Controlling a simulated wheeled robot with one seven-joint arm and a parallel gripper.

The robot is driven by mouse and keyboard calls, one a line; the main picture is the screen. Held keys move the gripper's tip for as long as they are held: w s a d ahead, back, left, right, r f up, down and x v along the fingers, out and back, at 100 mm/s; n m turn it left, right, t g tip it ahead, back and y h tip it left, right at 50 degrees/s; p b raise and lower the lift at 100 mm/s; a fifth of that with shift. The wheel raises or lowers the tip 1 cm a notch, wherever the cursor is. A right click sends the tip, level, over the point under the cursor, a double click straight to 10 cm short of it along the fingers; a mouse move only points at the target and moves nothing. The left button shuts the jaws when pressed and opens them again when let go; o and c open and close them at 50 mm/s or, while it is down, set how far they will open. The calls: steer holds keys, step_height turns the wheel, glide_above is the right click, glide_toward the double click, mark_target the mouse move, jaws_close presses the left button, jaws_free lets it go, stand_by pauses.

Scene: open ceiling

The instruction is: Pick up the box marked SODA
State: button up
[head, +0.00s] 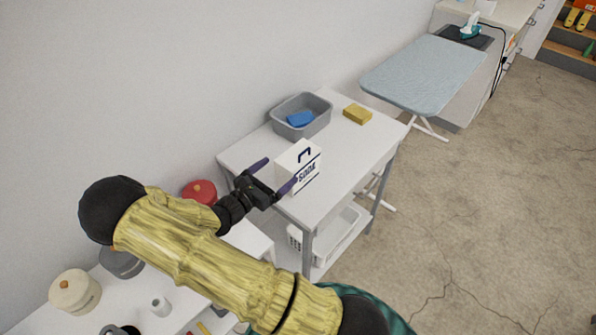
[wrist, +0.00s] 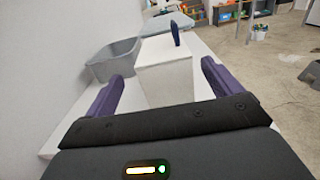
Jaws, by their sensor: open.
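The white box marked SODA (head: 298,168) stands upright on the white table, near its front left corner. It has dark lettering and a dark handle mark on its faces. My gripper (head: 274,176) is open at the left side of the box in the head view, with one purple finger toward the back and one toward the front. In the wrist view the box (wrist: 165,75) stands ahead, between the two purple fingers of my gripper (wrist: 162,88). A dark blue upright piece shows at its top. I cannot tell whether either finger touches the box.
The white table (head: 345,148) also bears a grey basin (head: 318,118) with a blue sponge (head: 300,119) in it and a yellow sponge (head: 357,114). A white basket (head: 335,232) sits on the lower shelf. An ironing board (head: 424,75) stands beyond. The floor at right is open.

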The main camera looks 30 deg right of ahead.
mark_target(294, 158)
steer(key=shift+x, duration=1.25)
steer(key=x, duration=0.3)
steer(key=p+x, duration=0.1)
steer(key=x, duration=0.1)
steer(key=shift+s+d+f, duration=0.1)
steer(key=shift+s+d, duration=0.05)
steer(key=shift+s, duration=0.1)
jaws_close()
